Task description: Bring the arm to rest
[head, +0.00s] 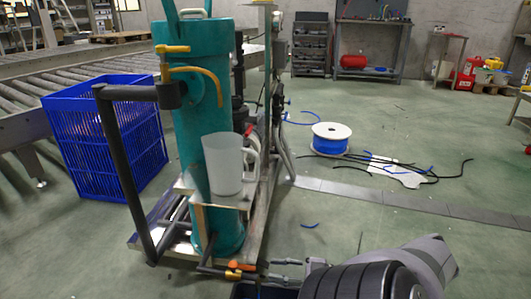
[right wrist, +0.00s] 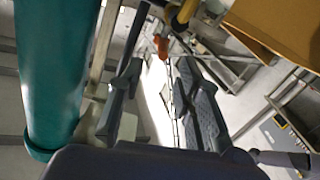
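My right gripper (head: 273,270) is low in the head view, at the end of my arm from the bottom right, its fingers pointing left. In the right wrist view the fingers (right wrist: 160,70) stand apart with nothing between them. An orange-handled brass valve (head: 243,266) lies just left of the fingertips in the head view; a gap to it seems to show. An orange handle (right wrist: 160,46) also shows beyond the fingertips in the right wrist view. My left gripper is not in view.
A green cylinder (head: 205,110) on a wheeled frame stands left of the gripper, with a translucent jug (head: 223,165) on its ledge. A blue crate (head: 85,150) stands by the roller conveyor (head: 40,75). A cable spool (head: 331,138) and loose cables lie behind. The right floor is mostly clear.

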